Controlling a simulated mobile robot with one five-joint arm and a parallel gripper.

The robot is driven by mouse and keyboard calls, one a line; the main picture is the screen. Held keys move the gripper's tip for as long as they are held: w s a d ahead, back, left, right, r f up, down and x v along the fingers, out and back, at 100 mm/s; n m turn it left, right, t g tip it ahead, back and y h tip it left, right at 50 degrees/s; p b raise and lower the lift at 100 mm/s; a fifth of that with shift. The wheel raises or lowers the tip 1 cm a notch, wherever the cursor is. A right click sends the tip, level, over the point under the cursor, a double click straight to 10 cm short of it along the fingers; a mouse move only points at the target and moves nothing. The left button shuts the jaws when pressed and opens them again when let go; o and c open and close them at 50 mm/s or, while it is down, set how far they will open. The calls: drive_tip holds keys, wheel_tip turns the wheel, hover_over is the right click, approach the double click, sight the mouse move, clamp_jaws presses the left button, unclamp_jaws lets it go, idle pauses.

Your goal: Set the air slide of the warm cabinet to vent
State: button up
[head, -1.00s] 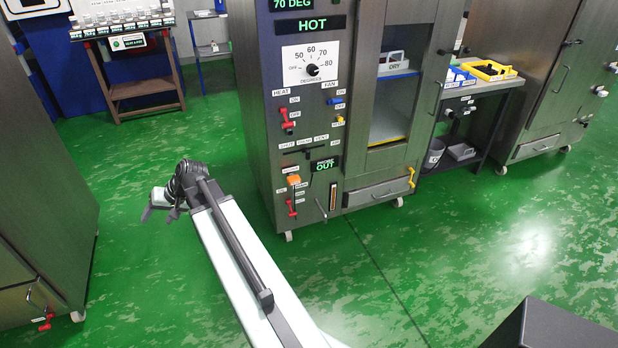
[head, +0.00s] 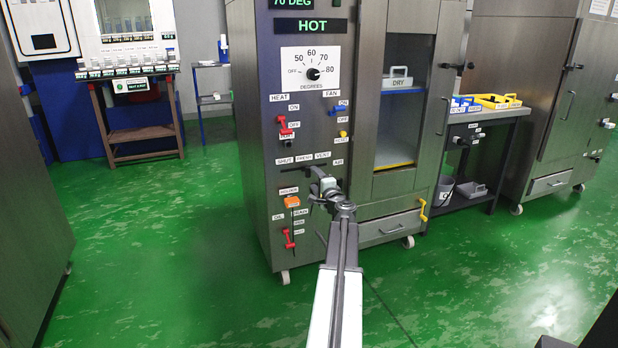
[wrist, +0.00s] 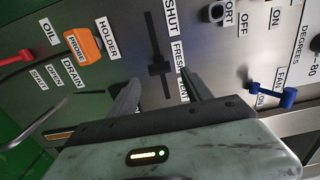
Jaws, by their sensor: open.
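The warm cabinet (head: 265,210) stands ahead with its grey control panel. Its air slide (wrist: 160,68) is a black knob on a dark slot, beside the FRESH label (wrist: 177,58) in the wrist view. SHUT (wrist: 171,15) lies toward one end and VENT (wrist: 184,88) toward the other. My gripper (wrist: 160,82) is open, its two dark fingers on either side of the slot, with the knob showing between the tips. I cannot tell whether they touch it. In the head view my gripper (head: 322,190) is at the panel just below the slot and partly hides it.
Close by are the orange probe holder (wrist: 83,44), a red oil lever (head: 289,239), the blue fan switch (wrist: 272,96) and a red heat switch (head: 284,126). A dial (head: 313,73) and a glass door (head: 402,100) are above and right. Green floor is clear at left.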

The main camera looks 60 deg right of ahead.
sight(309, 173)
drive_tip(key=x, duration=0.7)
drive_tip(key=shift+w, duration=0.15)
clamp_jaws()
idle(1.1)
